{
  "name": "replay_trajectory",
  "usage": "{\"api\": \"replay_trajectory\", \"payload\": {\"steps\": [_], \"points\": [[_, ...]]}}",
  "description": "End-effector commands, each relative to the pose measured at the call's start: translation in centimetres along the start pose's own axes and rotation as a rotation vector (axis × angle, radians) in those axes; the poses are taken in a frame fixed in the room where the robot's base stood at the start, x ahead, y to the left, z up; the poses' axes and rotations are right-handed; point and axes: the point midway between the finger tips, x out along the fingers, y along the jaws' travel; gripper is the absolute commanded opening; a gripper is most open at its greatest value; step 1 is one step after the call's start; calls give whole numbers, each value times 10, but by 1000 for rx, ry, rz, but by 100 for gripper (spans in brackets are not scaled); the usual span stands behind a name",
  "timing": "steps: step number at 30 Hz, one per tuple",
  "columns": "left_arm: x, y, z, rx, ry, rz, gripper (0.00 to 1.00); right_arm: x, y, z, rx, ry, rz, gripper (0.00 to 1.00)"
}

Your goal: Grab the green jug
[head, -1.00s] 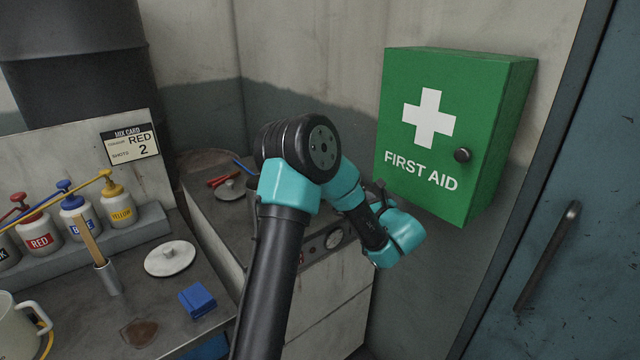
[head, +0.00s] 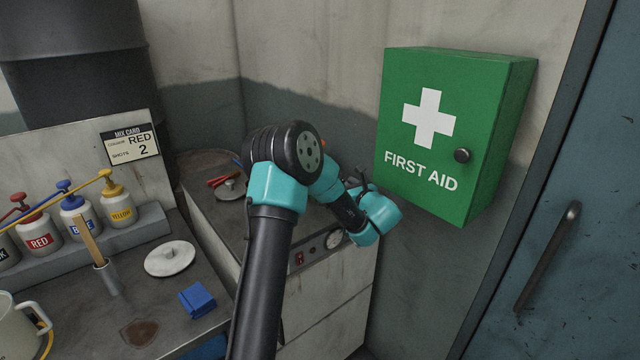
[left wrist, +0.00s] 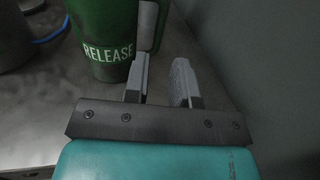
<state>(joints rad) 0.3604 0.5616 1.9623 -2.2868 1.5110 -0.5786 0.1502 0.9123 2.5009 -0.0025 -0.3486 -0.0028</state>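The green jug (left wrist: 105,35) stands at the top of the left wrist view, with "RELEASE" in pale letters on its side and a grey-edged handle (left wrist: 150,22) on its right. My left gripper (left wrist: 163,68) is open and empty. Its left finger overlaps the lower end of the handle in the picture; I cannot tell if they touch. The right finger is to the right of the handle, apart from it. In the head view my left arm reaches over the grey cabinet and hides the jug; the fingers are mostly hidden. My right gripper is not in view.
The grey cabinet (head: 330,295) has a front panel with a dial. A green first aid box (head: 425,130) hangs close to the right of the arm. A bench on the left holds colour bottles (head: 118,208), a white lid (head: 170,259) and a blue block (head: 197,299).

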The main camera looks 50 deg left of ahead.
Motion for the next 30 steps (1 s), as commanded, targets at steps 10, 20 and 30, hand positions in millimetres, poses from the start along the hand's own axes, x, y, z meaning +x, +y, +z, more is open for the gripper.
{"api": "replay_trajectory", "payload": {"steps": [10,20,30], "points": [[34,0,0,0,0,-1,24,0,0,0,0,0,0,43],[37,0,0,0,0,0,24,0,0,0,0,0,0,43],[78,0,2,0,0,1,24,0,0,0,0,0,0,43]]}}
